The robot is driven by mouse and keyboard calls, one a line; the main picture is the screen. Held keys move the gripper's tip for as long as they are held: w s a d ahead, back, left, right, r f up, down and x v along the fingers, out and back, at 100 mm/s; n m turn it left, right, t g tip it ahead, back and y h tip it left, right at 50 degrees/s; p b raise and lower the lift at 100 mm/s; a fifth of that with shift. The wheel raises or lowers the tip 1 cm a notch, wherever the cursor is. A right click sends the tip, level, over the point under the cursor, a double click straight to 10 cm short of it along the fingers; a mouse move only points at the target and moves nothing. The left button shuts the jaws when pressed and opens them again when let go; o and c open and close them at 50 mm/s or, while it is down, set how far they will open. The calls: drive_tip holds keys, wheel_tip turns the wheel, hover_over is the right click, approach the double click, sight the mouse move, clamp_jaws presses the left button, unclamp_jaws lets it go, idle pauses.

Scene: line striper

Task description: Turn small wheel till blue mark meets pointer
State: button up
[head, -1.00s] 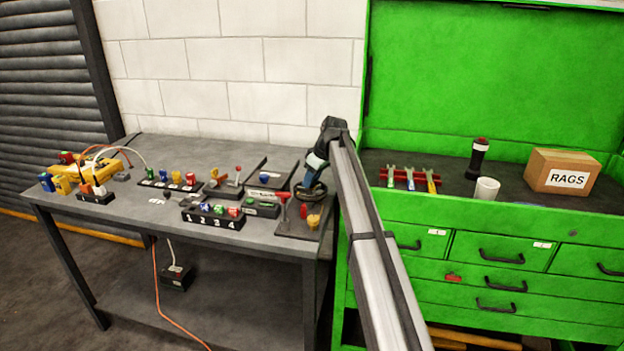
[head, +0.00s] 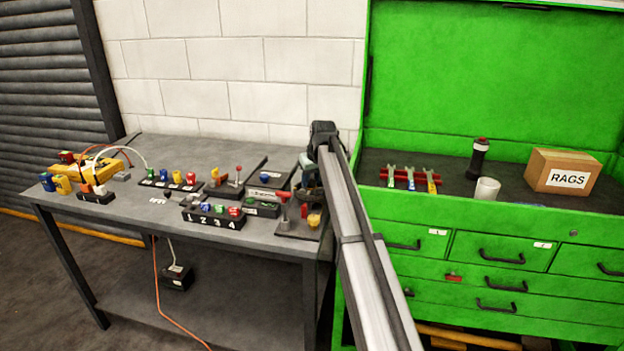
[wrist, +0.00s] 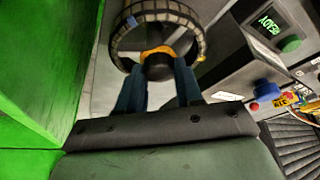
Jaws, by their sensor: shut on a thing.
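The small wheel (wrist: 118,38) is a dark ribbed ring at the top of the wrist view. A blue mark (wrist: 133,21) sits on its upper left rim. A dark knob (wrist: 158,68) with a yellow-orange band stands at the near side of the wheel. My gripper (wrist: 160,76) is shut on this knob, one blue-grey finger on each side. A small yellow piece (wrist: 200,58) shows by the wheel's right rim; I cannot tell whether it is the pointer. In the head view my gripper (head: 307,178) is at the bench's right end and hides most of the wheel.
A green cabinet (wrist: 45,60) stands close on the left in the wrist view. A box with a lit READY display (wrist: 268,24) and a green button (wrist: 290,44) is on the right. The grey bench (head: 200,150) holds several coloured parts, including a red-handled tool (head: 283,198) near my gripper.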

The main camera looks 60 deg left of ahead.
drive_tip(key=m+t, duration=0.1)
drive_tip(key=m, duration=0.1)
drive_tip(key=m+t, duration=0.1)
drive_tip(key=m, duration=0.2)
drive_tip(key=shift+s+a+m+h, duration=0.1)
drive_tip(key=shift+s+m+h, duration=0.1)
drive_tip(key=shift+m+h, duration=0.15)
drive_tip(key=m, duration=0.2)
drive_tip(key=m+t+h, duration=0.1)
drive_tip(key=m, duration=0.1)
drive_tip(key=shift+m+h, duration=0.25)
drive_tip(key=shift+m, duration=0.1)
drive_tip(key=o, duration=1)
drive_tip(key=shift+s+r, duration=0.1)
drive_tip(key=shift+r, duration=0.05)
drive_tip(key=v, duration=1.3)
drive_tip(key=shift+s+a+r, duration=0.1)
drive_tip(key=shift+s+r, duration=0.1)
drive_tip(key=shift+s, duration=0.05)
